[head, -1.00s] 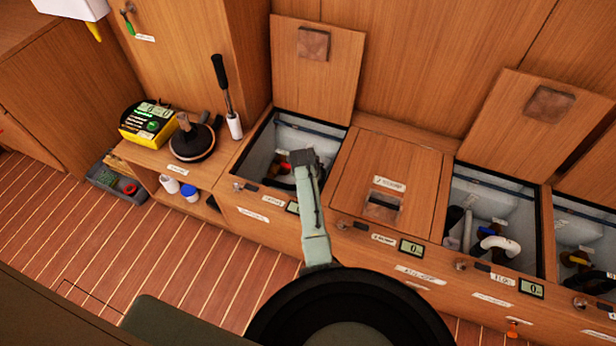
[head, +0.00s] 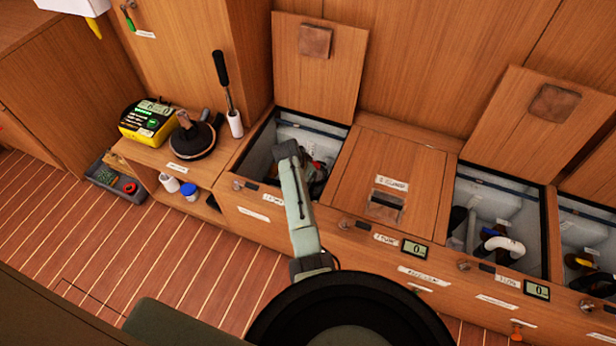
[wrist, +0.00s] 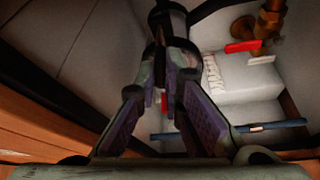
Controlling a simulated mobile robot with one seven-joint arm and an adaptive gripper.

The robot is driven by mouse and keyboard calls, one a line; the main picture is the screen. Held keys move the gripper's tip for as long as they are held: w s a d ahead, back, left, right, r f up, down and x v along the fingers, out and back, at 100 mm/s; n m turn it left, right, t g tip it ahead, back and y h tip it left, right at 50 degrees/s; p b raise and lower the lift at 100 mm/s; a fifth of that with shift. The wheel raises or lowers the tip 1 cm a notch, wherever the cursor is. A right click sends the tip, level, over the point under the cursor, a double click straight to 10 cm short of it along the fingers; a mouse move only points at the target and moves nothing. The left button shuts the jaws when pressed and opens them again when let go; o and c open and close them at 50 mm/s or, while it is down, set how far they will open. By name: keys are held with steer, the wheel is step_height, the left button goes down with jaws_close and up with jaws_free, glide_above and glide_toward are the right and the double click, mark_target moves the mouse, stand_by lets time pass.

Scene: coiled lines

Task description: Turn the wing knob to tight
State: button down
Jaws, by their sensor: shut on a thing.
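My gripper (wrist: 170,62) reaches down into the open left locker (head: 258,132). In the wrist view its two purple-padded fingers come together at their tips, shut on a small dark part that I take to be the wing knob. The fingers hide most of the knob, so its angle cannot be told. A black cylindrical fitting (wrist: 168,14) shows just beyond the fingertips. A small bit of red (wrist: 164,102) shows between the fingers. In the head view my arm covers part of the locker opening, and the knob cannot be made out.
A brass valve with a red lever (wrist: 245,46) is right of my fingers, near a white label (wrist: 213,73). The locker's wooden lid (head: 318,60) stands open behind. A closed lid (head: 380,165) lies to the right.

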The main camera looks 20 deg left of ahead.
stand_by(0.3)
steer(key=c, duration=1.7)
jaws_free()
steer(key=v, duration=1.2)
